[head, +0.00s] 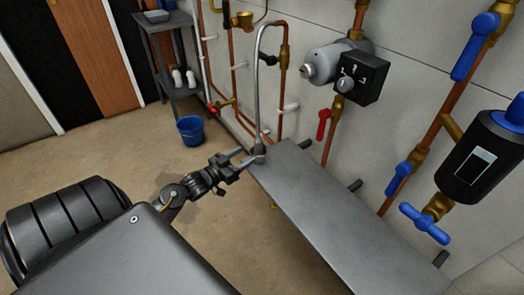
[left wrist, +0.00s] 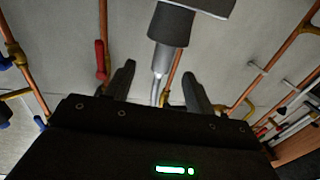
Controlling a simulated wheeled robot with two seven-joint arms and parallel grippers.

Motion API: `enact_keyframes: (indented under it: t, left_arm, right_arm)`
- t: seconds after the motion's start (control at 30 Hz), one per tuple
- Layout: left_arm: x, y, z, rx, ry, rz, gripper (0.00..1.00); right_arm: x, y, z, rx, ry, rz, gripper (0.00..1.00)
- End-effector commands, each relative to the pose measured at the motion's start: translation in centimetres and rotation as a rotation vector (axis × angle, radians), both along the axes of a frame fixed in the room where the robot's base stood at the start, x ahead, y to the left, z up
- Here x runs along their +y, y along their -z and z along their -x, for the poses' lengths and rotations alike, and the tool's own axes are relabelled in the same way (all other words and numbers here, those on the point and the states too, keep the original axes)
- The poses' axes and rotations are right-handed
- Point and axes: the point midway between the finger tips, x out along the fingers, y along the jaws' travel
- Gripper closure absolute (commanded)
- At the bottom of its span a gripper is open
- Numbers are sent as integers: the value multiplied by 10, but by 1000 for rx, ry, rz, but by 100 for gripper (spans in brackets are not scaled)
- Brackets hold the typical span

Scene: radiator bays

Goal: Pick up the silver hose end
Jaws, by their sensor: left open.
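The hose end has a dark grey sleeve and a lighter end piece. My left gripper (head: 248,158) is open, with its fingers pointing at the hose end and very close to it. In the left wrist view, the hose end's dark sleeve (left wrist: 171,24) shows beyond and between the two spread fingers (left wrist: 159,80). Contact cannot be told. My right gripper is not in view.
The grey metal shelf (head: 335,220) runs along the wall to the right. Copper pipes with a red lever (head: 323,124) and blue valve handles (head: 425,222) line the wall. A blue bucket (head: 190,130) stands on the floor near a grey rack (head: 172,58). The floor at left is open.

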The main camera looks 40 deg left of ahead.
Motion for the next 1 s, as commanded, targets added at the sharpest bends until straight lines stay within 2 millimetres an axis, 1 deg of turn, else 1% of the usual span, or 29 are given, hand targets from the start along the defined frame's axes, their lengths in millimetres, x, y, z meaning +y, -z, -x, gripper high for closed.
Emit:
enact_keyframes:
  t: [0.07,0.3,0.4,0.57,0.63,0.77,0.9,1.0]
  left_arm:
    - [1,0,-6,0,-5,0,45]
    - [-2,1,-41,0,-8,1,45]
    - [-3,1,-50,2,-8,0,45]
    - [-5,2,-53,4,-6,-1,45]
    - [-6,2,-58,3,-5,1,45]
    - [-7,5,-77,1,-5,2,45]
    - [-10,6,-96,1,-4,1,45]
    - [-10,6,-103,2,-5,0,45]
  right_arm:
    - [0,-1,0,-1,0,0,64]
    - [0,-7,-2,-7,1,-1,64]
    - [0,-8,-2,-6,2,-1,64]
    - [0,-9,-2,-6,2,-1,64]
    - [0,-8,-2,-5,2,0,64]
    - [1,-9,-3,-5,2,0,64]
    - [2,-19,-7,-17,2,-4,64]
    - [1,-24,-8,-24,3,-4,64]
